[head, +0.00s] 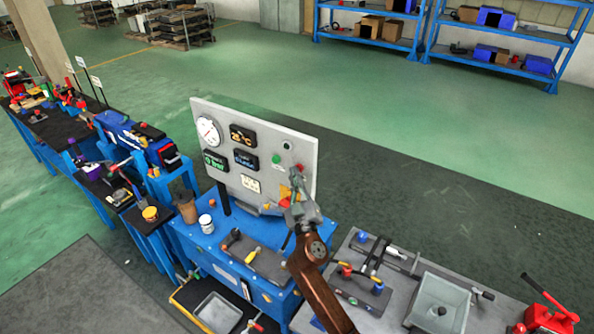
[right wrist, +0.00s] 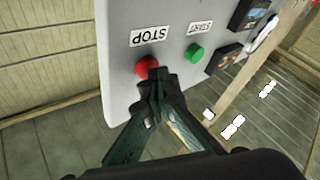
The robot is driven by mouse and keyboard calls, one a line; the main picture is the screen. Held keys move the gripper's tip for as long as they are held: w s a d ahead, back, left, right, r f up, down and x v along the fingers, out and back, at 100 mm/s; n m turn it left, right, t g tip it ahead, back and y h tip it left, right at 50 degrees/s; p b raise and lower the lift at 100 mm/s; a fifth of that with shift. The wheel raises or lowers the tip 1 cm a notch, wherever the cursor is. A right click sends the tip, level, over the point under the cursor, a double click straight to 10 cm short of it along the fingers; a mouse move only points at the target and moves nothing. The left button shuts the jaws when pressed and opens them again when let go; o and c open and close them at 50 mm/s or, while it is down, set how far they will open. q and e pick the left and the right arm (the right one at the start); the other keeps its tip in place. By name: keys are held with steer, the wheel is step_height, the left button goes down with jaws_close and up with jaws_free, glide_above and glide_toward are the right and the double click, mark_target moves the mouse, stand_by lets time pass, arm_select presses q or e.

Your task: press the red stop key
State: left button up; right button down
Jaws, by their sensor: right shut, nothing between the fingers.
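The red stop key (right wrist: 145,65) is a round red button on the pale face of the upright panel (right wrist: 122,20). A label reading STOP (right wrist: 150,36) is beside it, upside down in the right wrist view. The key also shows in the head view (head: 299,167), small, just above my right gripper (head: 294,186). My right gripper (right wrist: 157,76) is shut and empty. Its fingertips are at the key and cover part of its edge; I cannot tell whether they touch or press it. My left gripper is not in view.
A green START key (right wrist: 195,53) sits beside the red one. The panel also bears a round gauge (head: 208,131) and dark displays (head: 243,135). It stands on a blue bench (head: 190,237) with a white jar (head: 206,224). A grey table (head: 465,318) with tools is at right.

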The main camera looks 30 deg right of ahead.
steer(key=shift+s+a, duration=0.4)
steer(key=shift+a, duration=0.45)
steer(key=shift+a, duration=0.1)
steer(key=shift+s+a+b, duration=0.15)
steer(key=shift+s+a, duration=0.15)
steer(key=shift+a, duration=0.45)
steer(key=shift+s+a+b, duration=0.15)
steer(key=shift+s+a, duration=0.2)
steer(key=shift+a, duration=0.4)
steer(key=shift+s+a+b, duration=0.15)
steer(key=shift+s+a, duration=0.15)
steer(key=shift+a, duration=0.45)
